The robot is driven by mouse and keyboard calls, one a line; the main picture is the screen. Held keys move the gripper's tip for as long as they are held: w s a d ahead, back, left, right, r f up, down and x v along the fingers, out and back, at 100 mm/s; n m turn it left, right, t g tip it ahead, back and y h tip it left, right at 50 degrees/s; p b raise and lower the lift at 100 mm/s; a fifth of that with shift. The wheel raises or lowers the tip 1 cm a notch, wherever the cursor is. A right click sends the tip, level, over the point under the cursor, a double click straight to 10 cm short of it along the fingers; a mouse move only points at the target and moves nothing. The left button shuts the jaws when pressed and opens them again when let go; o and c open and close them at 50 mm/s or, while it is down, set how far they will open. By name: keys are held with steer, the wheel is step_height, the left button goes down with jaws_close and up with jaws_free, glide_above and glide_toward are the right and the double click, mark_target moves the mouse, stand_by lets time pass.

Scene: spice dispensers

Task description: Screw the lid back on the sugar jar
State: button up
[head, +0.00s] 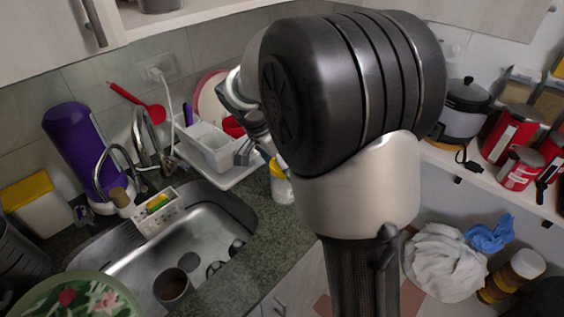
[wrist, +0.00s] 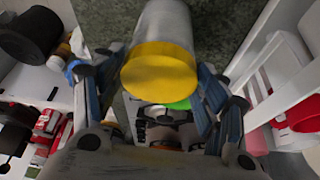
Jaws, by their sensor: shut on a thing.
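The sugar jar (head: 282,191) stands at the edge of the stone counter, partly hidden behind my arm in the head view. Its pale grey body (wrist: 161,22) also shows at the top of the wrist view. The yellow lid (wrist: 158,72) sits on the jar's end with no clear gap; whether the threads are engaged cannot be seen. It also shows in the head view (head: 277,169). My gripper (wrist: 162,82) has its blue-grey fingers on both sides of the lid and is shut on it. In the head view, my arm hides most of the gripper.
A metal sink (head: 200,245) with a dark mug (head: 172,286) lies left of the jar. A white dish rack (head: 214,146) stands behind it. Red canisters (head: 511,132) and a black-lidded pot (head: 462,110) stand on the right counter. Speckled counter (head: 265,232) in front of the jar is clear.

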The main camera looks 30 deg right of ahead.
steer(key=m, duration=0.1)
steer(key=m+g, duration=0.1)
steer(key=m, duration=0.1)
steer(key=m+g+p, duration=0.1)
steer(key=m, duration=0.1)
steer(key=shift+w, duration=0.35)
steer(key=shift+m+g, duration=0.4)
steer(key=shift+m, duration=0.6)
steer(key=shift+p, duration=0.4)
steer(key=m+p, duration=0.1)
steer(key=m, duration=0.1)
steer(key=m+g+y+p, duration=0.1)
steer(key=m+p, duration=0.1)
steer(key=m, duration=0.1)
steer(key=shift+w+d+m+g+y, duration=0.2)
steer(key=shift+w+m+g+y, duration=0.1)
steer(key=shift+g, duration=0.1)
steer(key=shift+d+f+m+g+y+p, duration=0.15)
steer(key=shift+m+y+p, duration=0.15)
steer(key=shift+m+p, duration=0.45)
steer(key=shift+m+g+y+p, duration=0.15)
steer(key=shift+m+y+p, duration=0.2)
steer(key=shift+m, duration=0.7)
